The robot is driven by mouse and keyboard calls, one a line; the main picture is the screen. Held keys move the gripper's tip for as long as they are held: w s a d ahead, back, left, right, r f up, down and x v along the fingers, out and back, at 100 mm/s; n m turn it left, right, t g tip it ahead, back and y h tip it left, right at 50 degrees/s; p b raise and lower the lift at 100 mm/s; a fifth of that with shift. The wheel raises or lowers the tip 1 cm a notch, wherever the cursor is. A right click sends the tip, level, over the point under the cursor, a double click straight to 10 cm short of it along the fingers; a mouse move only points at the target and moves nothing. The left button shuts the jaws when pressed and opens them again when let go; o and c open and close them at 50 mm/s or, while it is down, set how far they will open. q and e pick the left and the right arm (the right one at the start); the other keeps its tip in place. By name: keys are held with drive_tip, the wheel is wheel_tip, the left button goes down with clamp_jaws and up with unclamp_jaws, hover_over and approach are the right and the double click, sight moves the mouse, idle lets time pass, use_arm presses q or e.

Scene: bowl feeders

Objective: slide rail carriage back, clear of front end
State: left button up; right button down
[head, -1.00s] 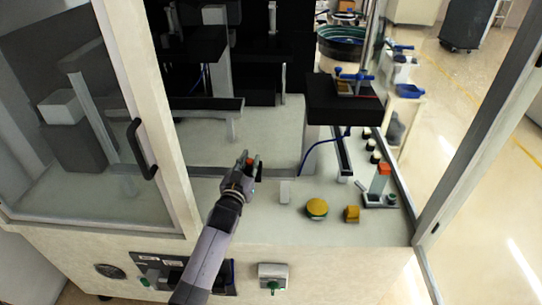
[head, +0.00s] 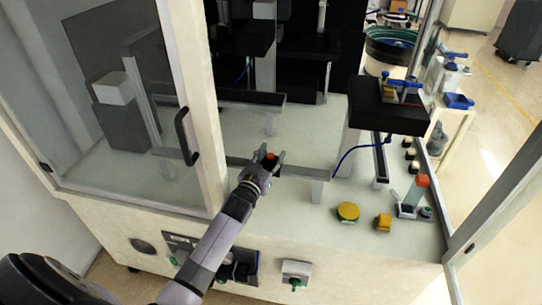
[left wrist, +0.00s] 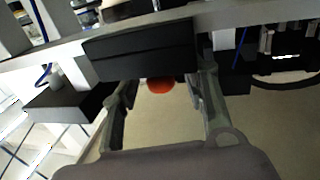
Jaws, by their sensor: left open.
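The rail (head: 300,172) runs left to right across the cabinet bench, with its right end on a short pale post (head: 317,190). The carriage, a dark block (left wrist: 140,55) with an orange-red knob (head: 270,156), sits on the rail left of that post. My left gripper (head: 269,162) is at the carriage. In the left wrist view its open fingers (left wrist: 160,100) stand to either side of the knob, with the dark block just beyond; contact cannot be told. My right gripper is not in view.
A yellow disc (head: 348,211), a yellow block (head: 383,222) and a small fixture with an orange top (head: 422,181) stand on the bench at right. A black raised unit (head: 388,108) stands behind. The cabinet's door frame with black handle (head: 187,136) is left of my arm.

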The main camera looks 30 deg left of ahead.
use_arm(q)
drive_tip(key=s+d, duration=0.1)
drive_tip(key=s, duration=1.1)
